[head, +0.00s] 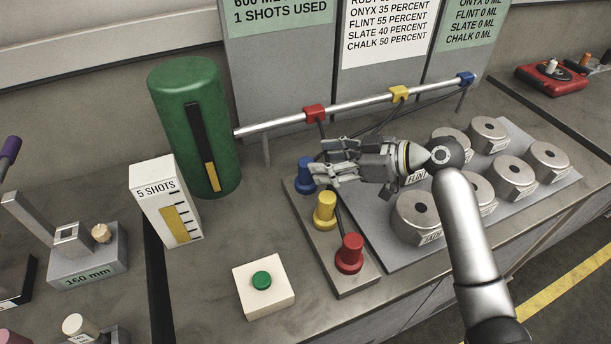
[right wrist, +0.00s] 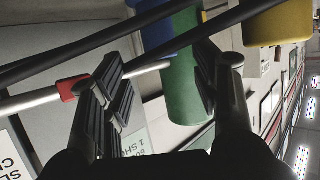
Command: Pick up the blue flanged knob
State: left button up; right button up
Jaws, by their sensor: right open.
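The blue flanged knob (head: 304,172) stands on a grey block at the left end of a row, beside a yellow knob (head: 325,208) and a red knob (head: 349,252). My right gripper (head: 320,162) is open and reaches in from the right, its fingers beside and partly in front of the blue knob. In the right wrist view the open fingers (right wrist: 160,62) frame the space ahead, and the blue knob (right wrist: 155,30) shows at the top, in front of the green cylinder. Whether a finger touches it I cannot tell. My left gripper is not in view.
A green cylinder (head: 195,125) and a "5 SHOTS" box (head: 163,195) stand to the left. A metal rail (head: 360,103) runs behind. Metal weights (head: 415,217) sit on a plate at right. A white box with a green button (head: 265,297) is in front.

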aim_at(306, 161)
jog(key=shift+w+a+f, duration=0.15)
jog(key=shift+w+a, duration=0.05)
jog(key=shift+a, duration=0.15)
jog(key=p+x, duration=0.1)
jog(key=x, duration=0.3)
jog(key=shift+s+a+p, duration=0.15)
jog(key=shift+a+p, duration=0.05)
jog(key=shift+p, duration=0.15)
jog(key=shift+a+f, duration=0.15)
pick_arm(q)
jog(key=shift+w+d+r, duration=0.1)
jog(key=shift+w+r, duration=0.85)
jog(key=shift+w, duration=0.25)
pick_arm(e)
jog(key=c, duration=0.6)
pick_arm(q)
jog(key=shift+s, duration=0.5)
pick_arm(e)
grip_shut()
